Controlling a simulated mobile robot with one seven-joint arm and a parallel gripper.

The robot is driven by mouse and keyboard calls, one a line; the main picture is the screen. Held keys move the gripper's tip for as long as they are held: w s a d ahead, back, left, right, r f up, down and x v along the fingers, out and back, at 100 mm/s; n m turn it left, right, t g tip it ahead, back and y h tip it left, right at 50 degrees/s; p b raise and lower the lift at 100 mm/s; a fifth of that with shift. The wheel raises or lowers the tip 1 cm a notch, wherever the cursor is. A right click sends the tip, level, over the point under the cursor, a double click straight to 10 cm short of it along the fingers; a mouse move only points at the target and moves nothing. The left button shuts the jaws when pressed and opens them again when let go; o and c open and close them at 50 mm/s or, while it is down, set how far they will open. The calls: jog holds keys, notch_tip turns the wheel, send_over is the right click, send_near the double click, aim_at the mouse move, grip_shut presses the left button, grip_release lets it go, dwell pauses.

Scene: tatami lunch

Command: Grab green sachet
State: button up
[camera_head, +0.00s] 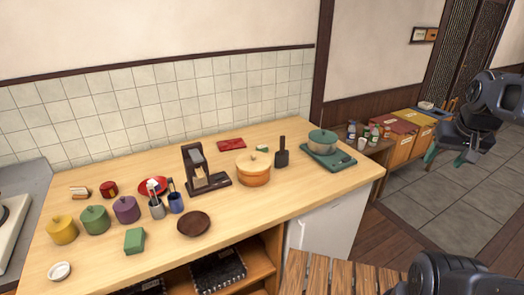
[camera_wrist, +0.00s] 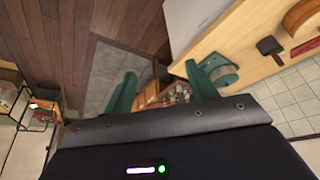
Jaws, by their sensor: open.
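A green block-shaped packet (camera_head: 134,240) stands on the light wooden counter (camera_head: 90,270) at the front left in the head view. A much smaller green item (camera_head: 262,148) lies near the back of the counter, behind the orange pot. I cannot tell for sure which of the two is the sachet. My gripper (camera_head: 448,157) is at the far right of the head view, away from the counter, with its teal fingers apart. In the wrist view my gripper (camera_wrist: 162,82) is open with nothing between the fingers. Neither green item is clear there.
Near the packet are several lidded pots, including a purple one (camera_head: 126,209), cups with utensils (camera_head: 157,207) and a brown plate (camera_head: 194,223). A dark stand (camera_head: 203,172) and an orange pot (camera_head: 253,170) stand mid-counter. A teal tray (camera_head: 345,168) holds a pot at the right end.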

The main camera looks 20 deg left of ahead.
dwell(0.3)
jog(key=o, duration=0.5)
jog(key=shift+o, duration=0.2)
